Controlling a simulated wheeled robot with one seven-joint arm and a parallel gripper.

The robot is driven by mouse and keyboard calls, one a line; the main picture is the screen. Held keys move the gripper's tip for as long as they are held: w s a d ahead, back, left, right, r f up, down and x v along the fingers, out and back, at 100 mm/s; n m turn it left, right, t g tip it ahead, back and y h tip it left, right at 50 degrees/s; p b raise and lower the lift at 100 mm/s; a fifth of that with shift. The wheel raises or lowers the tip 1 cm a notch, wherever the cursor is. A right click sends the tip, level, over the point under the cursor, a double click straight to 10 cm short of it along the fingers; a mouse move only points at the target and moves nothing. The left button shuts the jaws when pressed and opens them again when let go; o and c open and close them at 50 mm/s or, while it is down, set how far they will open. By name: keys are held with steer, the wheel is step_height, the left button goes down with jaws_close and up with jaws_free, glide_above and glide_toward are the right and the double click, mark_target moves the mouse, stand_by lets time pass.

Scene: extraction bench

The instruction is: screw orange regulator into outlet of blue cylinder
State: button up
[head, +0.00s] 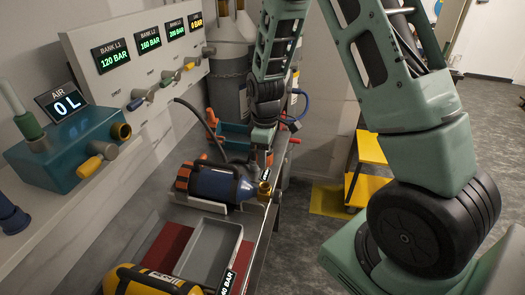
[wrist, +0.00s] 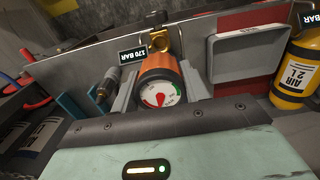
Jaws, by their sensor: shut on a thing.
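The blue cylinder (head: 225,183) lies on its side in a pale cradle on the bench in the head view, with orange bands at its left end. Its brass valve (head: 264,188) is at the right end, and a brass fitting (wrist: 160,40) shows in the wrist view. My gripper (head: 263,140) is above and behind the valve end. In the wrist view my gripper (wrist: 160,88) is shut on the orange regulator (wrist: 158,68), whose round white gauge faces the camera. The brass fitting is just beyond the regulator; I cannot tell whether they touch.
A grey tray (head: 238,237) and red mat are in front of the cylinder, with a yellow cylinder (head: 150,283) nearer. A teal toolbox (head: 232,130) stands behind. A panel with pressure displays (head: 130,62) rises at left. A yellow step stool (head: 370,150) is on the floor.

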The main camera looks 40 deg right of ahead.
steer(key=shift+f+b, duration=2.05)
steer(key=shift+f, duration=0.85)
steer(key=shift+f+b, duration=0.6)
steer(key=shift+f, duration=0.6)
steer(key=m+p, duration=0.1)
steer(key=m, duration=0.4)
steer(key=shift+r, duration=0.15)
steer(key=m+p, duration=0.1)
steer(key=m, duration=0.3)
steer(key=o, duration=1.3)
steer(key=shift+c, duration=0.2)
step_height(320, 180, up, 17)
steer(key=shift+r+b, duration=0.1)
steer(key=shift+b, duration=0.8)
